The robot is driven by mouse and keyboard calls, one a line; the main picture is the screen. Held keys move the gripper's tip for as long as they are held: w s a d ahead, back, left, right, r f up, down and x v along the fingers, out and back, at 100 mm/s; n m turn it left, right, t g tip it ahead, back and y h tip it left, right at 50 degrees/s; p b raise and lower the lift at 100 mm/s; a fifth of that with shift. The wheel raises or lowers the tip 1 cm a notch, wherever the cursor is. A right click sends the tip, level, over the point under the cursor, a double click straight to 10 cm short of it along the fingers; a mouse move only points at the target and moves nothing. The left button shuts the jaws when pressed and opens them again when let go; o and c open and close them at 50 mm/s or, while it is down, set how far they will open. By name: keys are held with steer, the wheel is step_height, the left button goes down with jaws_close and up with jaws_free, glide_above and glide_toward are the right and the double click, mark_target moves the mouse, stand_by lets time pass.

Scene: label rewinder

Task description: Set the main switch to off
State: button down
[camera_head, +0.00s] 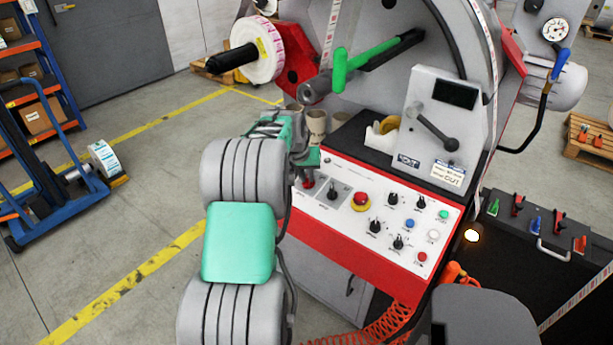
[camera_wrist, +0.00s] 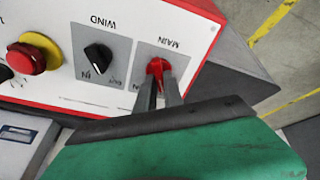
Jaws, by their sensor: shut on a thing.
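The main switch is a red rotary knob on a grey plate at the left end of the control panel. In the wrist view the main switch (camera_wrist: 157,68) sits under the printed word MAIN, which appears upside down. My gripper (camera_wrist: 162,84) has its two dark fingers shut on the red knob. In the head view the main switch (camera_head: 308,183) shows as a small red spot below my gripper (camera_head: 306,174), partly hidden by it. The fingers cover part of the switch's position marks, so I cannot read its setting for sure.
A black WIND selector (camera_wrist: 97,58) is beside the main switch. A red emergency button on a yellow ring (camera_head: 361,200) follows along the panel, then several knobs and coloured buttons. The white panel (camera_head: 330,160) has a red edge. A roll on a spindle (camera_head: 265,50) stands above.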

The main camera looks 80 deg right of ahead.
steer(key=c, duration=1.5)
jaws_free()
steer(key=shift+o, duration=0.2)
steer(key=v, duration=0.8)
steer(key=shift+b, duration=0.45)
